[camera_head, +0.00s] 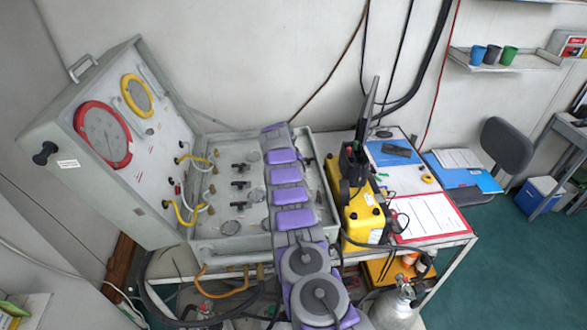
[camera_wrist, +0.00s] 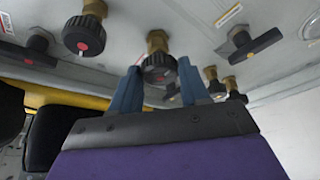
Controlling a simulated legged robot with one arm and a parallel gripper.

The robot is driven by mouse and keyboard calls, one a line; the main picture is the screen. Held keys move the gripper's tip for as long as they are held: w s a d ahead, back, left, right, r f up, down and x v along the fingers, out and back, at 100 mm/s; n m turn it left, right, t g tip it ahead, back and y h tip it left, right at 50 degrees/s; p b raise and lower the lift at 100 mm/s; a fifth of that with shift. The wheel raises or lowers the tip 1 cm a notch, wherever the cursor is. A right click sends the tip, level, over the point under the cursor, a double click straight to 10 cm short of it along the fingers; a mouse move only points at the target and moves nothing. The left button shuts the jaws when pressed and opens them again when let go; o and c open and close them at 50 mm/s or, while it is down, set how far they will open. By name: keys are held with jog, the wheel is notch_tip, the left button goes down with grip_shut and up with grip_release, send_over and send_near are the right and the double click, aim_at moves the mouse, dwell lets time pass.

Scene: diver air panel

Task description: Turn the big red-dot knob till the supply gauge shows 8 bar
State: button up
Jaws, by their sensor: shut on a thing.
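In the wrist view my gripper (camera_wrist: 159,82) has its two blue-grey fingers on either side of a round black knob (camera_wrist: 159,65) on a brass stem, and is shut on it. A small reddish mark shows on its face. Another black knob with a clear red dot (camera_wrist: 84,36) is to its left, apart from the fingers. In the head view a large red-rimmed gauge (camera_head: 103,135) and a smaller yellow-rimmed gauge (camera_head: 137,96) are on the open case's lid. Their readings are too small to tell, and I cannot tell which is the supply gauge. My arm hides the gripper there.
Black T-handles flank the knobs, one at left (camera_wrist: 27,52) and one at right (camera_wrist: 254,42). A yellow unit (camera_head: 362,215) and a red clipboard (camera_head: 428,217) are right of the case.

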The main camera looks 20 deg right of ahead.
jog(key=shift+w+a+r, duration=0.1)
dwell(0.6)
jog(key=o, duration=1.1)
jog(key=shift+w, duration=0.1)
jog(key=shift+c, duration=0.2)
jog(key=shift+a+r, duration=0.2)
jog(key=shift+r, duration=0.25)
jog(key=shift+s+a+r, duration=0.3)
jog(key=shift+s+r, duration=0.05)
jog(key=shift+r, duration=0.35)
jog(key=b+v, duration=0.1)
jog(key=v, duration=1.3)
jog(key=shift+r, duration=0.3)
jog(key=shift+a, duration=0.15)
